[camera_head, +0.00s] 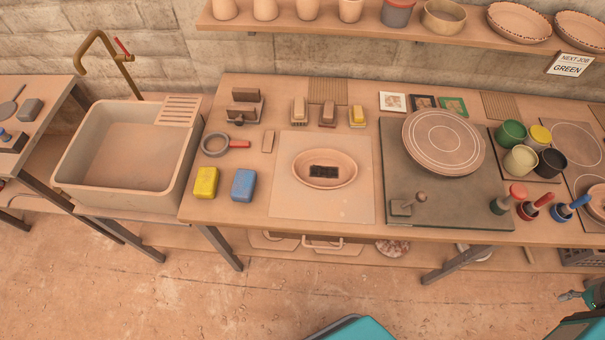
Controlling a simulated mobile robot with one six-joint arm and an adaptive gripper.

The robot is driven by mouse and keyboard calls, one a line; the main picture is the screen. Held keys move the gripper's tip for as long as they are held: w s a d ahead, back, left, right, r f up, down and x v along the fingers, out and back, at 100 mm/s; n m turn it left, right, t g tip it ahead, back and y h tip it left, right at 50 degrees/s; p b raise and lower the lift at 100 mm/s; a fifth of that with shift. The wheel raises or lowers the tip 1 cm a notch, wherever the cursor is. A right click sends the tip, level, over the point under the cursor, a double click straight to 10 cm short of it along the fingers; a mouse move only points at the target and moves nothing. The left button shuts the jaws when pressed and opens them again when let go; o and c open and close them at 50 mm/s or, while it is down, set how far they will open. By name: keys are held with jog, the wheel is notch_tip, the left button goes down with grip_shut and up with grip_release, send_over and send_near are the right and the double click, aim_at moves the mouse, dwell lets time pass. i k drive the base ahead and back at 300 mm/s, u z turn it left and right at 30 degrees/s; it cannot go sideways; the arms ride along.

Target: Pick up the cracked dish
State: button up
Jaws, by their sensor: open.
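An oval clay dish (318,181) sits on a pale square board (292,206) in the middle of the workbench. A dark rectangular piece (324,171) lies inside it. I cannot make out a crack in it at this size. A round speckled reddish dish (394,247) shows partly under the bench's front edge; the rest of it is hidden. Part of my gripper (574,296) shows at the lower right edge, open and empty. It is in front of the bench, well apart from both dishes.
A yellow block (206,183) and a blue block (243,185) lie left of the board. A turntable (443,143) stands to the right, with glaze cups (520,160) and colored-handled tools beyond. A sink (128,150) is at left. Floor in front is clear.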

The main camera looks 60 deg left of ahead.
aim_at(320, 168)
jog(key=k, duration=1.8)
jog(key=u, duration=1.35)
jog(key=i, duration=1)
jog(key=u, duration=0.05)
